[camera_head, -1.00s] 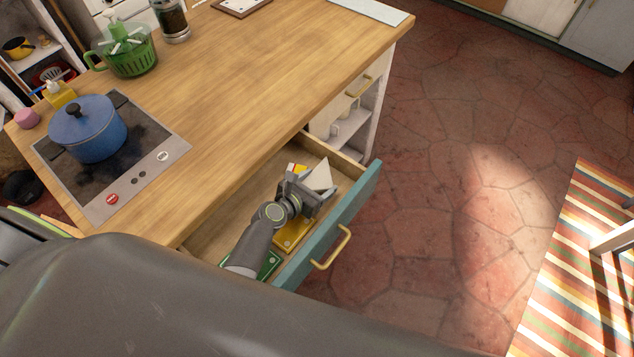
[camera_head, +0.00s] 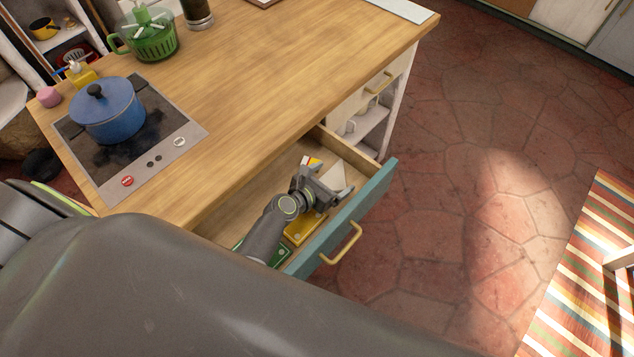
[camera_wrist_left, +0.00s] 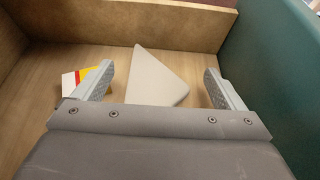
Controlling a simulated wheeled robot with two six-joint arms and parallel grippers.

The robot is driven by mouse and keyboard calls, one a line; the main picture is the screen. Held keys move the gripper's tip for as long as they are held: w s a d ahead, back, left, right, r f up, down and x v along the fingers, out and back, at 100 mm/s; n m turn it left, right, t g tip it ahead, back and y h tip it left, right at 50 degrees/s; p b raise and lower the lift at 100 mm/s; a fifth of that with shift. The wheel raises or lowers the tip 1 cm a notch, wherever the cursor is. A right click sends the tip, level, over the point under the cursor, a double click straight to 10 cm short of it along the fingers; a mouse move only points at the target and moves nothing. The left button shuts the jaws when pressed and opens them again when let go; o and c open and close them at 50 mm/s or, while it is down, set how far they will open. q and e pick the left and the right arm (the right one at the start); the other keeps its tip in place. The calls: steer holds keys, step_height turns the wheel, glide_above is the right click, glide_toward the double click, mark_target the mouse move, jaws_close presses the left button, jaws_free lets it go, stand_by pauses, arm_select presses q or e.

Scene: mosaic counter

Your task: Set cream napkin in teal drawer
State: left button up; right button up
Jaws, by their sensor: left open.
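The teal drawer (camera_head: 377,201) is pulled out of the counter, with a brass handle on its front. The cream napkin (camera_wrist_left: 157,78), folded to a triangle, lies on the drawer floor in the left wrist view. It also shows in the head view (camera_head: 338,174), partly hidden by my gripper. My left gripper (camera_head: 333,187) is inside the drawer, its fingers apart. In the left wrist view the open fingers (camera_wrist_left: 160,88) stand on either side of the napkin, with no contact visible. My right gripper is not in view.
A yellow item (camera_head: 299,231) and a green item (camera_head: 281,257) lie in the drawer under my left arm. A small red, yellow and white packet (camera_wrist_left: 76,78) lies left of the napkin. A blue pot (camera_head: 108,112) stands on the cooktop.

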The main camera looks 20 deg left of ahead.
arm_select(q)
steer(key=shift+s+r+p, duration=0.2)
steer(key=shift+r+p, duration=0.1)
steer(key=shift+r, duration=0.3)
steer(key=v, duration=1.1)
steer(key=shift+s+a+p, duration=0.2)
steer(key=shift+s+p, duration=0.05)
steer(key=shift+p, duration=0.05)
